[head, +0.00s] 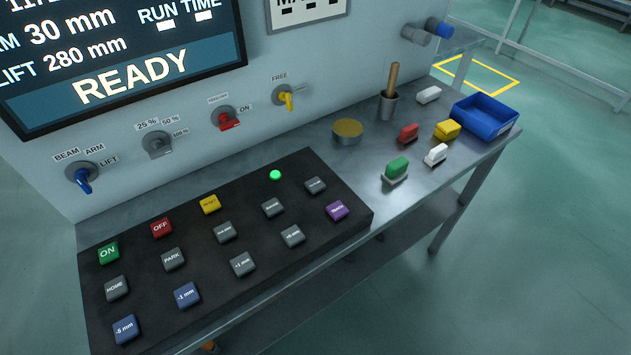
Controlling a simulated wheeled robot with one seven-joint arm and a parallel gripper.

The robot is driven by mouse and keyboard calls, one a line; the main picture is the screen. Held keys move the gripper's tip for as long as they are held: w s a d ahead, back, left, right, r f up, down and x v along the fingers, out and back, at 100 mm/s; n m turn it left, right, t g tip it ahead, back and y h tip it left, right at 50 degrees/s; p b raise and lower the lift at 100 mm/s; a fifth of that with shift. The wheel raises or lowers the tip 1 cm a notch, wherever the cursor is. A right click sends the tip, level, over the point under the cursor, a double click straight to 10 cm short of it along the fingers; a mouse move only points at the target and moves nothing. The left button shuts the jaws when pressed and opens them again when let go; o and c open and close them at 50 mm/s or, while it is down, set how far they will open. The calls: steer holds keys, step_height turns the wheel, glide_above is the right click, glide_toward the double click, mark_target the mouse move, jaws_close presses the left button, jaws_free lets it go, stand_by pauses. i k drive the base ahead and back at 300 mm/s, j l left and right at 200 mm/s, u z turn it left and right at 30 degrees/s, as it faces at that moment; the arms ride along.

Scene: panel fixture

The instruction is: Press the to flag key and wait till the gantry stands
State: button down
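A black key panel (195,295) lies on the metal bench with several coloured keys. The lettering on some grey keys is too small to read surely. The grey key in the middle (224,232), the grey key right of it (272,207) and the grey key at the far right (315,185) are such keys, so I cannot tell which is the to flag key. A green lamp (275,175) is lit. The screen (120,60) reads READY, with 30 mm and LIFT 280 mm. The gantry is not in view. My gripper is not in view.
Switches sit on the wall panel: blue (83,178), grey (158,145), red (226,119) and yellow (286,97). Right of the keys stand a brass-topped round tin (348,131), a cup with a wooden handle (389,105), several small blocks and a blue tray (485,117).

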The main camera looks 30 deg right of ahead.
mark_target(314, 185)
steer(key=i+l+u, duration=0.15)
steer(key=u, duration=0.3)
steer(key=i+l+u, duration=0.2)
steer(key=u, duration=0.25)
steer(key=i+l+u, duration=0.1)
steer(key=l+u, duration=0.3)
